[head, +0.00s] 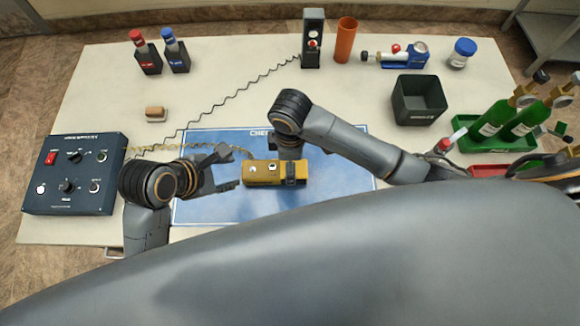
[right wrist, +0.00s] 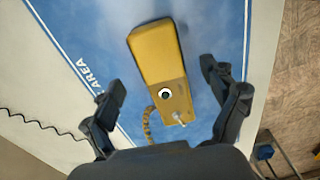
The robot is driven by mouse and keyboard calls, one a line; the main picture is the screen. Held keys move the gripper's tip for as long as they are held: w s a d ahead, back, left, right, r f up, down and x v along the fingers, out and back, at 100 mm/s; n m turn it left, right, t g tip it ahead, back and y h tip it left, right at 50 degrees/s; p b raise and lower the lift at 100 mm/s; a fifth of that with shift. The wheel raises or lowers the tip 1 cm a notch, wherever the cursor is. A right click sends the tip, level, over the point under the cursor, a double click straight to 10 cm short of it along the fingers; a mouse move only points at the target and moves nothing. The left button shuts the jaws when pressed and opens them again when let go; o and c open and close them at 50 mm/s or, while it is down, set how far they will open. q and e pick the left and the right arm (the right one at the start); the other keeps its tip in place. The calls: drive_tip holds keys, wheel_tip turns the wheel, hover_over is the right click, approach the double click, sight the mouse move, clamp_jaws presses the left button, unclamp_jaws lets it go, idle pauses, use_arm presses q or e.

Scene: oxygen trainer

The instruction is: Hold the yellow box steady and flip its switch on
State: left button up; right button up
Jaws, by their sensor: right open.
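The yellow box (head: 262,174) lies on the blue mat (head: 205,211) near its front. In the right wrist view the yellow box (right wrist: 153,52) shows a round black-and-white part (right wrist: 165,94) and a small silver toggle (right wrist: 179,117) near one end; I cannot tell the toggle's position. My left gripper (head: 230,168) is open and empty, just left of the box, its fingers apart and pointing at it. My right gripper (right wrist: 162,75) is open above the box, one finger to each side. In the head view it partly hides the box's right end.
A dark control panel (head: 70,200) stands left of my left arm. A black bin (head: 418,100), an orange cylinder (head: 346,40) and green bottles (head: 490,122) stand at the back and right. A coiled black cable (head: 225,97) crosses the table. A brown-topped block (head: 155,113) lies behind the panel.

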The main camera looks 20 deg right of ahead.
wheel_tip(320, 180, down, 6)
drive_tip(key=shift+r, duration=0.15)
drive_tip(key=shift+c, duration=0.4)
